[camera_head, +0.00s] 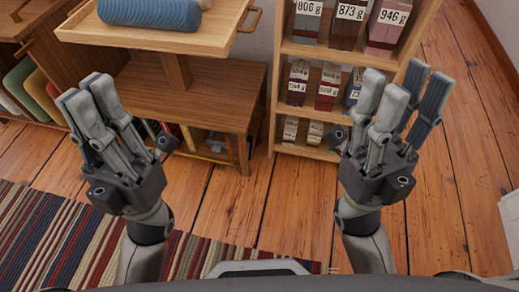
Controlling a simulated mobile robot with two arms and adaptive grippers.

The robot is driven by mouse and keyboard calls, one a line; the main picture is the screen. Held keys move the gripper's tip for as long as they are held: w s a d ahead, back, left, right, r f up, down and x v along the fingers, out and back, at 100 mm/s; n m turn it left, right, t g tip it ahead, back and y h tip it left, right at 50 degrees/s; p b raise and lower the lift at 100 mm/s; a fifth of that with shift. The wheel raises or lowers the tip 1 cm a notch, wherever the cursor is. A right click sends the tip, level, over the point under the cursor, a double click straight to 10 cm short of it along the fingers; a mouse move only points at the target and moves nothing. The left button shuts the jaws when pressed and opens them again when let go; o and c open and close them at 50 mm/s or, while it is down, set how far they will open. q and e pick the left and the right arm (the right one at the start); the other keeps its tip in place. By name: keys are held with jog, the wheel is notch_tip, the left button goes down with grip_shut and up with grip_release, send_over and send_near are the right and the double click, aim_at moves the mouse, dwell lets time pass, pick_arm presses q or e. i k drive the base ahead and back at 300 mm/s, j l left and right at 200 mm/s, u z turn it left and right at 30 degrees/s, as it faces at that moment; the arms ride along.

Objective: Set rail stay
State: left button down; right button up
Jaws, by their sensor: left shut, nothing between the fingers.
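I cannot tell which piece, if any, is the rail stay. A wooden raised tray (215,43) stands on a post at the upper left, with a brown loop-shaped bracket (250,19) at its right end. My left gripper (80,95) is shut and empty, in front of the wooden bench below the tray. My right gripper (408,88) is open and empty, its light and dark fingers spread apart, in front of the bookcase. Both are raised and touch nothing that I can see.
A blue ribbed roll (150,13) lies on the tray. The wooden bench (215,95) has an open lower shelf. A bookcase (335,53) holds boxes labelled in grams. A striped rug (60,235) covers the floor at lower left. Bare planks (285,205) lie between my grippers.

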aim_at(251, 148)
jog(key=i+l+u, duration=0.2)
jog(key=l+u, duration=0.25)
jog(key=l, duration=1.2)
jog(key=k+l+u, duration=0.1)
jog(key=l+u, duration=0.3)
jog(key=l, duration=1.2)
